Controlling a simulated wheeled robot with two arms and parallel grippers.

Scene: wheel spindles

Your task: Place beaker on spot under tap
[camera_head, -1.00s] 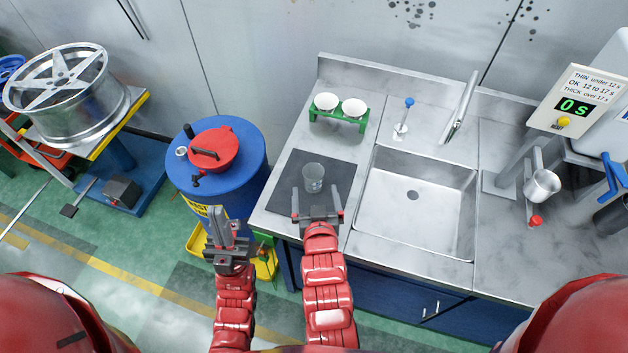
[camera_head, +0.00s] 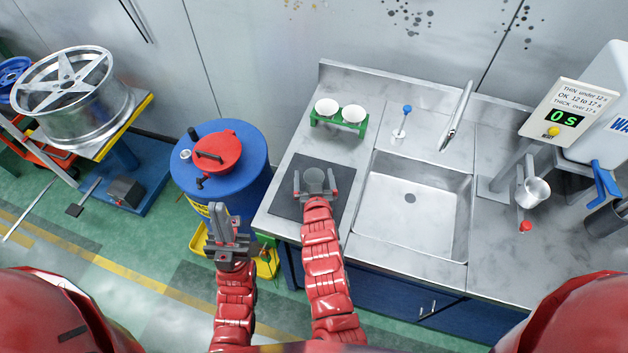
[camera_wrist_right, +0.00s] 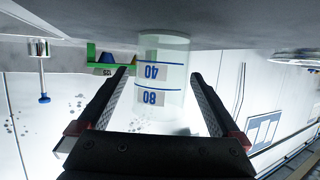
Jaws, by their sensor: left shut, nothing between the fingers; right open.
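A clear glass beaker (camera_head: 314,178) stands on the dark mat (camera_head: 283,190) left of the sink. In the right wrist view the beaker (camera_wrist_right: 162,75) shows blue marks 40 and 80. My right gripper (camera_head: 316,187) is open, with its fingers on either side of the beaker, not closed on it. It also shows in the right wrist view (camera_wrist_right: 160,105). My left gripper (camera_head: 220,215) is shut and empty, in front of the blue drum. A tap with a blue lever (camera_head: 605,182) is on the white water tank (camera_head: 605,110) at the right; the spot under it is partly hidden.
The sink (camera_head: 415,205) lies right of the mat. A green rack with two white bowls (camera_head: 340,117) stands behind the mat. A metal cup (camera_head: 535,190) hangs on a stand under the timer panel (camera_head: 565,110). The blue drum (camera_head: 235,170) stands at the left.

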